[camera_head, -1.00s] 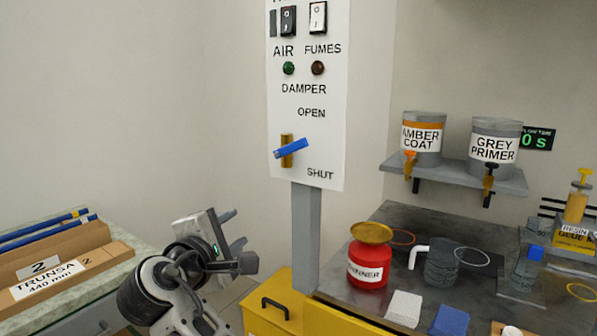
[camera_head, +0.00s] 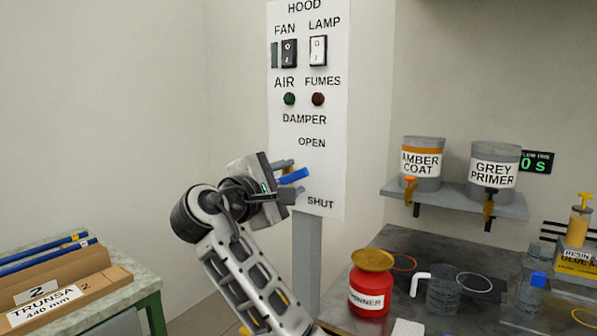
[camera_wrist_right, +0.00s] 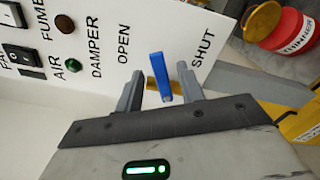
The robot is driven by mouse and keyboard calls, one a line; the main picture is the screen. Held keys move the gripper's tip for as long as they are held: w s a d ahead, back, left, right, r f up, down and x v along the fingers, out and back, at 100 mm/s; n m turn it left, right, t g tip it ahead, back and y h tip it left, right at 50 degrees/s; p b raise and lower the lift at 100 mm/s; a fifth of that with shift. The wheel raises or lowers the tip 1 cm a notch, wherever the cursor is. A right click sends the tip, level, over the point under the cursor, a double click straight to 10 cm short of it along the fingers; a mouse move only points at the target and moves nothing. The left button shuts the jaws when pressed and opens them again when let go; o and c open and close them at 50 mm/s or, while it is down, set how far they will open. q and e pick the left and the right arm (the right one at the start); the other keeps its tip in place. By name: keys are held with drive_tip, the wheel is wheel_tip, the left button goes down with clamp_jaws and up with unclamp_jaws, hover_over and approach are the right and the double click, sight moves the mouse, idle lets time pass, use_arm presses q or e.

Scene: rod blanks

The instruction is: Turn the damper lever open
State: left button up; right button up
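The damper lever is a blue handle (camera_head: 294,176) on a brass pivot on the white hood panel (camera_head: 325,165). It lies between the OPEN and SHUT labels, tilted up to the right in the head view. My right gripper (camera_head: 285,180) is at the lever, with its fingers pointing at the panel. In the right wrist view, the blue handle (camera_wrist_right: 160,76) stands between the two spread fingers (camera_wrist_right: 160,92), with a visible gap on each side. The brass pivot (camera_wrist_right: 150,86) is partly hidden behind the handle. My left gripper is not in view.
A red thinner can (camera_head: 370,284) stands on the bench right of the panel's post (camera_head: 307,245). A shelf (camera_head: 455,202) holds the amber coat and grey primer cans. Boxes marked TRUNSA (camera_head: 60,290) lie at left. The space left of the panel is clear.

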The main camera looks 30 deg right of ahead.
sight(297, 176)
drive_tip(key=x, duration=0.2)
drive_tip(key=shift+d, duration=0.25)
drive_tip(key=shift+w+d, duration=0.3)
drive_tip(key=shift+d, duration=0.2)
